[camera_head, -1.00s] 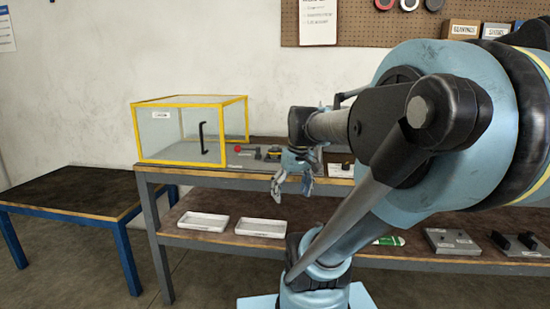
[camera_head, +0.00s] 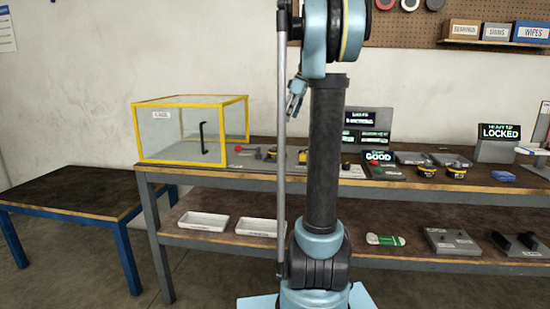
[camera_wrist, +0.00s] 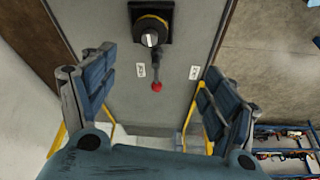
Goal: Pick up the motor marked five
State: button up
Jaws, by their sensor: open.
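Two black-and-yellow round parts that look like motors stand on the right half of the bench, one (camera_head: 427,170) left of the other (camera_head: 456,172). Their markings are too small to read, so I cannot tell which is five. In the wrist view a part with a yellow ring and pale top (camera_wrist: 150,38) sits in a black square holder on a grey plate; no number is readable on it. My gripper (camera_wrist: 152,108) is open and empty, its fingers apart below that part in the picture. In the head view my gripper (camera_head: 293,108) hangs above the bench, partly behind my arm.
A red-knobbed lever (camera_wrist: 156,84) lies on the grey plate between two small labels. A yellow-framed clear box (camera_head: 172,132) stands at the bench's left end. Screens read GOOD (camera_head: 378,156) and LOCKED (camera_head: 499,132). White trays (camera_head: 204,221) rest on the lower shelf. The left table (camera_head: 65,192) is bare.

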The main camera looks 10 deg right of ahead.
jog(key=w, duration=0.2)
send_near(276, 146)
jog(key=shift+n, duration=0.3)
jog(key=x, duration=0.2)
jog(key=w+x, duration=0.1)
jog(key=x, duration=0.2)
jog(key=shift+w, duration=0.15)
jog(key=shift+s+x, duration=0.15)
jog(key=shift+x, duration=1.25)
jog(key=shift+s+x, duration=0.15)
jog(key=shift+x, duration=1.2)
jog(key=shift+d, duration=0.1)
jog(key=c, duration=1.6)
jog(key=shift+o, duration=0.2)
